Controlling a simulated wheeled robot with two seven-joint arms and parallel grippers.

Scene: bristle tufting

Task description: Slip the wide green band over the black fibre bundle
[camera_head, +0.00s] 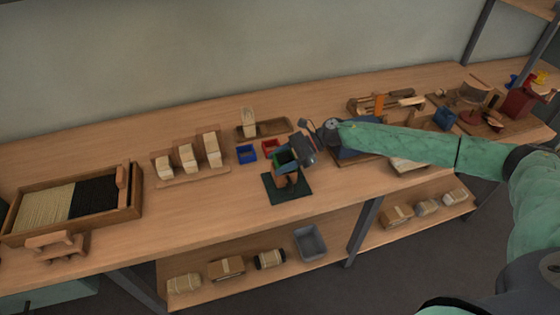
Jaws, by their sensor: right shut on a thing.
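The band is over or just behind a brown wooden holder (288,180) on a dark green mat (275,195). The gripper covers part of the band and the space above the holder. I cannot make out a black fibre bundle in the holder, nor whether the band is around one. Loose black fibres (95,195) lie in the wooden tray at the left. My left gripper is not in view.
A blue box (246,154) and a red box (270,146) stand left of my gripper. Pale blocks (187,158) stand on a board further left. The wooden tray (138,200) is at the far left.

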